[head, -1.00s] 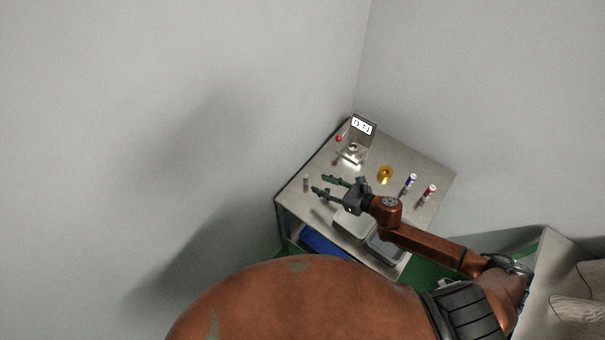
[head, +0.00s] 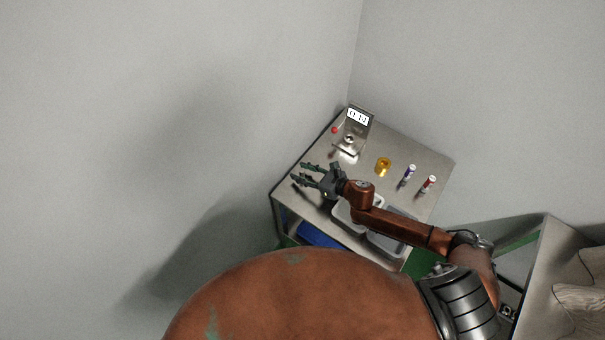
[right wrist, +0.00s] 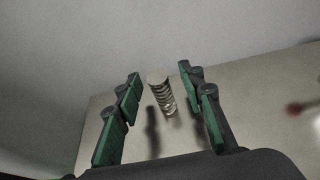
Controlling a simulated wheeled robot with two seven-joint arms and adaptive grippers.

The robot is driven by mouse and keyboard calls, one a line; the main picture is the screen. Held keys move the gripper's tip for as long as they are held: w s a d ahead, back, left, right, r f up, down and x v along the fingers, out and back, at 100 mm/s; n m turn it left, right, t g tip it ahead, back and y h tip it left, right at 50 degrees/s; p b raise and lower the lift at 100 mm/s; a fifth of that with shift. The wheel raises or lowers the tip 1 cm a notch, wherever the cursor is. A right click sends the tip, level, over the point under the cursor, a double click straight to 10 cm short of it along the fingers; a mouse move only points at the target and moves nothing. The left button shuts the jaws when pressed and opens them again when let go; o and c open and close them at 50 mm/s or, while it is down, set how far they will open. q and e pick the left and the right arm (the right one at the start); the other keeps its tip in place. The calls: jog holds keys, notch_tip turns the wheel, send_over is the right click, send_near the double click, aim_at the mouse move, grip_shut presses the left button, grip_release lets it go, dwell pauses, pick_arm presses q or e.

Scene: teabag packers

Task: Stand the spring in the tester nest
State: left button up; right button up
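The spring (right wrist: 162,95) is a pale metal coil standing upright on the table in the right wrist view. It lies between the two green fingers of my right gripper (right wrist: 160,72), with gaps on both sides. In the head view my right gripper (head: 297,170) is open at the table's left edge; the spring is too small to make out there. The tester (head: 359,133) stands at the back corner with a lit display, and its nest (head: 348,141) is low at its front. My left gripper is out of view.
A red knob (head: 335,130) is beside the tester. A yellow ring-shaped piece (head: 383,166), a blue-labelled tube (head: 409,174) and a red-labelled tube (head: 428,184) stand to the right. Trays lie partly under my right arm. Walls close off the back.

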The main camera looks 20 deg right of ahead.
aim_at(302, 170)
jog(key=shift+c, duration=0.4)
grip_shut()
jog(key=shift+r, duration=0.45)
notch_tip(302, 170, up, 3)
jog(key=shift+d+f, duration=0.1)
jog(key=s+d+r+p, duration=0.1)
jog(key=s+r, duration=0.8)
jog(key=s, duration=0.4)
jog(key=shift+s+d+r, duration=0.2)
jog(key=shift+s+d, duration=0.15)
jog(key=shift+d, duration=0.05)
